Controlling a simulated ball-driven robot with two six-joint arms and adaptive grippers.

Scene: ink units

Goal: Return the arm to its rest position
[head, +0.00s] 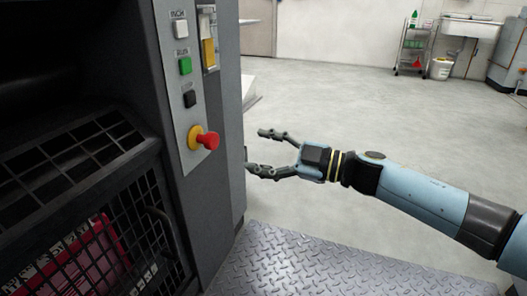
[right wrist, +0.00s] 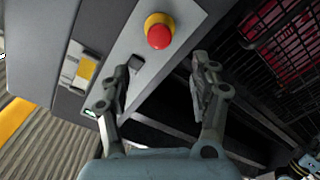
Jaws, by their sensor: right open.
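My right arm (head: 420,192) reaches in from the right in the head view. Its gripper (head: 262,151) is open and empty, with its fingers pointing left toward the side of the dark grey machine (head: 222,120). In the right wrist view the open fingers (right wrist: 158,85) show with nothing between them, facing the machine's panel. The red stop knob (right wrist: 159,35) on its yellow collar is ahead of the fingers, apart from them. The same knob (head: 207,139) shows in the head view, left of the gripper. My left gripper is not in view.
The panel carries a white button (head: 181,29), a green button (head: 185,66) and a black button (head: 189,98). A mesh guard (head: 100,215) covers red parts. A diamond-plate step (head: 320,265) lies below. Open floor (head: 350,110) stretches to a trolley (head: 412,50) and sink (head: 470,28).

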